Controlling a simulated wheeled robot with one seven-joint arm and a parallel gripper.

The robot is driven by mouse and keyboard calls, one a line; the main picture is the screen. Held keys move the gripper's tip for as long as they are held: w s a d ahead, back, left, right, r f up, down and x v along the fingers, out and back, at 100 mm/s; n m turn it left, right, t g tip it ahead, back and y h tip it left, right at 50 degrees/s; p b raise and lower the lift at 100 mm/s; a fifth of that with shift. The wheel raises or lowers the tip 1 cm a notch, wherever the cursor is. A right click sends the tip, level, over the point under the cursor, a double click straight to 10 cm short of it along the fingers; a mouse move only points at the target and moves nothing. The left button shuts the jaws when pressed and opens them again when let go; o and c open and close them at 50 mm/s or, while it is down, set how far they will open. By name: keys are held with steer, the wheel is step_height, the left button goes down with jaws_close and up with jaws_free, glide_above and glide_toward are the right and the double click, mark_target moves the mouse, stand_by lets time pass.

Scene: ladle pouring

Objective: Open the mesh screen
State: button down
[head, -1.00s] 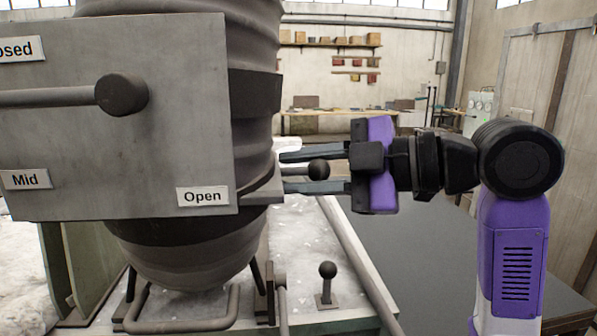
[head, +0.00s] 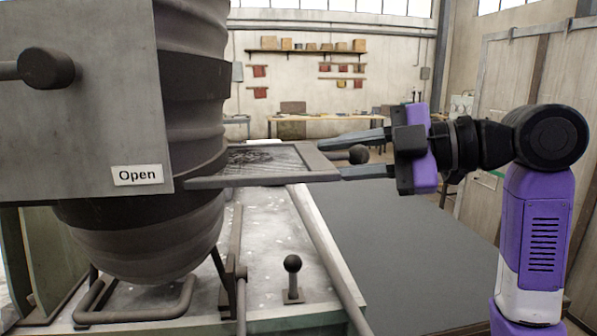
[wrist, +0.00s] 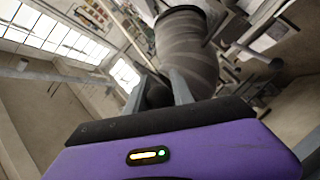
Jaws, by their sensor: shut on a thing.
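The mesh screen (head: 265,161) is a flat grey framed tray with dark mesh. It sticks out to the right from the side of the dark ribbed vessel (head: 190,80) in the head view, and its inner end is hidden inside. A dark round knob (head: 358,154) is at its outer right end. My gripper (head: 333,159) is shut on the knob, one finger above and one below it in the head view. In the wrist view my gripper (wrist: 156,92) has a dark round shape between its fingers, with the ribbed vessel (wrist: 187,50) beyond.
A grey panel with an "Open" label (head: 137,175) and a thick lever (head: 45,68) stands at left. A ball-topped lever (head: 292,264) rises from the pale bench top (head: 265,285) below.

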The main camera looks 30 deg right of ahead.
steer(key=s+d+b, duration=0.1)
steer(key=s+d, duration=0.2)
steer(key=d, duration=0.7)
steer(key=shift+s, duration=0.15)
steer(key=shift+a+f, duration=0.1)
steer(key=c, duration=1.1)
jaws_free()
steer(key=b+v, duration=0.2)
steer(key=v, duration=0.5)
steer(key=shift+s+d, duration=0.25)
